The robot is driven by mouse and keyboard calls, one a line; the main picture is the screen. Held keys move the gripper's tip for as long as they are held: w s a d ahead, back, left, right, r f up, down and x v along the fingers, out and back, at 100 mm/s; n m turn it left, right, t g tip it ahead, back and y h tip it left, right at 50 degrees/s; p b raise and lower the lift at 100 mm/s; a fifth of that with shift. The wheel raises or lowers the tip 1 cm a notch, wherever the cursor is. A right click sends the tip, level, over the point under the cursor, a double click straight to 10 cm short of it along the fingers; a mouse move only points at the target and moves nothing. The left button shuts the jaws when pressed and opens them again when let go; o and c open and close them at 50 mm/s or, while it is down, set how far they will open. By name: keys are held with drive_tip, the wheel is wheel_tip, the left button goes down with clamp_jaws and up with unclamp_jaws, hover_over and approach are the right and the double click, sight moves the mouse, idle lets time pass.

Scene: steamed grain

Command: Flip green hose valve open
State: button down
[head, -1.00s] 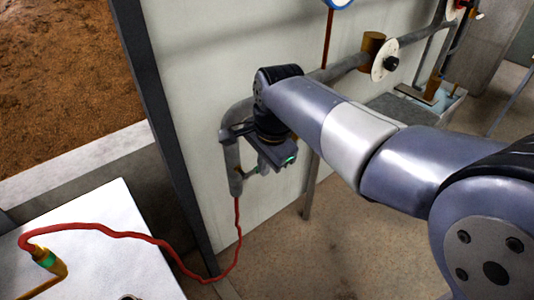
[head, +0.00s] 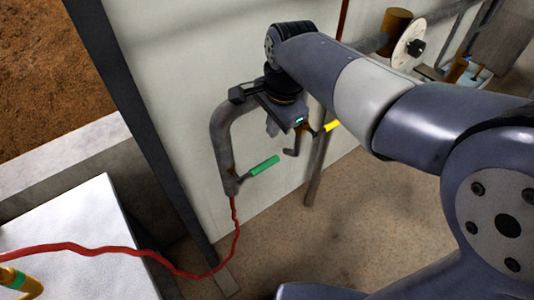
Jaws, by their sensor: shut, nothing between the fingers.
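The green hose valve handle (head: 265,166) sticks out to the right and slightly up from the lower end of a grey pipe (head: 222,145), across the pipe's line. A red hose (head: 236,222) hangs from that pipe end. My gripper (head: 282,140) is shut and empty, above and slightly right of the green handle in the picture, with a visible gap between them. The wrist hides part of the pipe behind it. A yellow handle (head: 331,126) shows just right of my gripper.
A white table (head: 95,225) stands at the lower left, with the red hose running across it to a brass nozzle. A dark post (head: 140,130) edges the pale wall panel. A white round dial (head: 408,45) is at upper right.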

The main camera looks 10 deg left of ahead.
sight(269, 164)
drive_tip(key=f, duration=0.4)
drive_tip(key=w+a+f, duration=0.1)
drive_tip(key=f, duration=0.4)
drive_tip(key=a+f, duration=0.1)
drive_tip(key=f, duration=0.3)
drive_tip(key=shift+w+f, duration=0.35)
drive_tip(key=shift+w, duration=0.05)
drive_tip(key=shift+w+d+f+g+y, duration=0.15)
drive_tip(key=shift+f+g+y, duration=0.2)
drive_tip(key=shift+f, duration=0.05)
drive_tip(key=shift+w+d+f+g+y, duration=0.1)
drive_tip(key=shift+w+f+g+y, duration=0.05)
drive_tip(key=shift+f+g+y, duration=0.2)
drive_tip(key=shift+w+d+f+g+y+b, duration=0.1)
drive_tip(key=shift+f+g+y+b, duration=0.35)
drive_tip(key=shift+f+g, duration=0.2)
wheel_tip(269, 164, down, 2)
drive_tip(key=shift+f+m+g+y+b, duration=0.15)
drive_tip(key=shift+m+g+y+b, duration=0.2)
drive_tip(key=shift+g+y, duration=0.6)
drive_tip(key=s+a+f+g+y+b, duration=0.3)
drive_tip(key=s+f+g+y+b, duration=0.1)
drive_tip(key=f, duration=0.3)
drive_tip(key=shift+a+f+m+g+y, duration=0.2)
drive_tip(key=shift+m+g+y, duration=0.15)
drive_tip(key=shift+g+y, duration=0.3)
drive_tip(key=shift+s, duration=0.1)
